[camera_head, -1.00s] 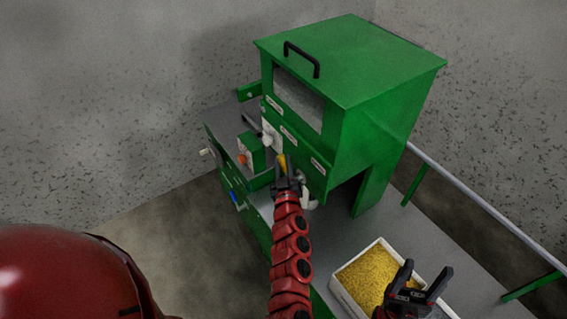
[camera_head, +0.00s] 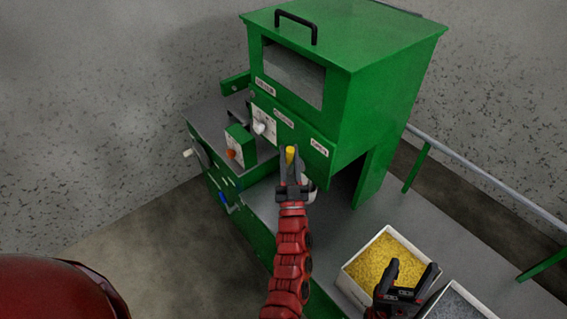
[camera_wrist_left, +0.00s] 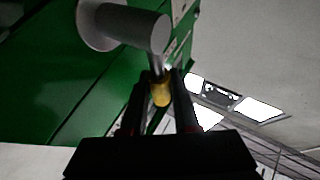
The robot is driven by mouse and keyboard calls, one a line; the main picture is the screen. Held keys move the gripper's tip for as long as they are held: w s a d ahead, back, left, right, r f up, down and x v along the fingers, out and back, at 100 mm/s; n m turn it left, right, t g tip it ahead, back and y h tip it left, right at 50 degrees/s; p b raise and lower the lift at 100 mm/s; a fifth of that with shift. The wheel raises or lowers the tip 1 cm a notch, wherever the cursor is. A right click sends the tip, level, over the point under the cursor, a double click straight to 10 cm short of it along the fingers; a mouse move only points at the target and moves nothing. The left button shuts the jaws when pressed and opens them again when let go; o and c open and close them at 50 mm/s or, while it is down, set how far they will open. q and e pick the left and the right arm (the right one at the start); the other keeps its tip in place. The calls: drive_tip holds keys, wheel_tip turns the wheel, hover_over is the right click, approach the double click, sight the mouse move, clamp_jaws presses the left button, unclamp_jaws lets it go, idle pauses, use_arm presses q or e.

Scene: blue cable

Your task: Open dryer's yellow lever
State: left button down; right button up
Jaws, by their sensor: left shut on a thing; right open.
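The dryer is a green cabinet (camera_head: 385,70) with a dark window and a black top handle. Its yellow lever (camera_head: 291,154) shows at the lower front, between the fingertips of my left gripper (camera_head: 290,160). In the left wrist view, the yellow lever end (camera_wrist_left: 160,92) sits between the two dark fingers, on a grey rod by a grey cylinder (camera_wrist_left: 135,27). My left gripper is shut on the lever. My right gripper (camera_head: 408,275) is open and empty, in front of the bin of yellow grains (camera_head: 348,282). The lever's base is mostly hidden by my left gripper.
A second white bin (camera_head: 487,308) with grey contents is at the lower right. A green control box with an orange knob (camera_head: 231,154) and a white knob (camera_head: 259,128) lie left of the lever. A grey rail (camera_head: 490,178) runs along the right.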

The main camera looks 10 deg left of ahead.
use_arm(q)
drive_tip(key=shift+s+d+f+m+t+h+b, duration=0.15)
drive_tip(key=shift+s+d+m+t+h+b, duration=0.2)
drive_tip(key=shift+m+t+h+b, duration=0.6)
drive_tip(key=shift+s+d+f+m+t+h+b, duration=0.2)
drive_tip(key=shift+d+m+t+h+b, duration=0.3)
drive_tip(key=shift+m+h+b, duration=0.65)
drive_tip(key=shift+s+d+f+m+t+h+b, duration=0.1)
drive_tip(key=shift+s+d+m+t+h+b, duration=0.2)
drive_tip(key=shift+m+t+h+b, duration=0.8)
drive_tip(key=shift+m+g+y, duration=0.25)
drive_tip(key=shift+m+y, duration=0.15)
drive_tip(key=c, duration=0.9)
unclamp_jaws()
drive_tip(key=shift+c, duration=0.2)
drive_tip(key=b+v, duration=0.4)
drive_tip(key=v, duration=1.3)
drive_tip(key=shift+s+f, duration=0.2)
drive_tip(key=shift+a, duration=0.1)
